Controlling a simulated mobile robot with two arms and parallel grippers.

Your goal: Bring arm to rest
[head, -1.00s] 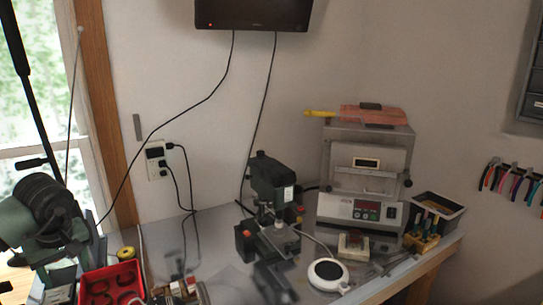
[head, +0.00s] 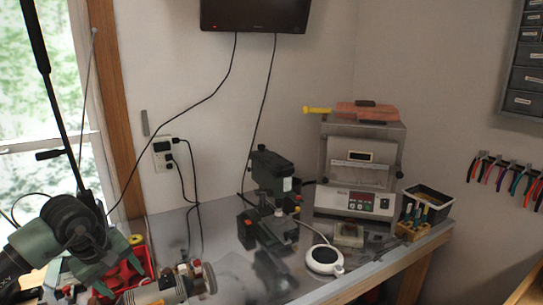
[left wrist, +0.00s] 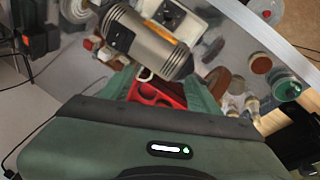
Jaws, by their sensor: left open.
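My left arm comes in from the left in the head view, with dark green and black links in front of the window. My left gripper (head: 106,272) is low at the left, above the bench near a red tray (head: 138,270). In the left wrist view, the green fingers of my left gripper (left wrist: 162,90) stand apart. The red tray (left wrist: 168,92) shows beyond and between them, and nothing is held. Parts of the gripper are hard to make out in the head view. My right gripper is not in view.
A grey cylindrical tool (left wrist: 145,42) lies close to the tray. The metal bench (head: 225,285) also holds a dark green machine (head: 272,172), a small furnace (head: 360,175), a white round device (head: 324,258) and a black bin (head: 430,203). Pliers (head: 508,175) hang on the right wall.

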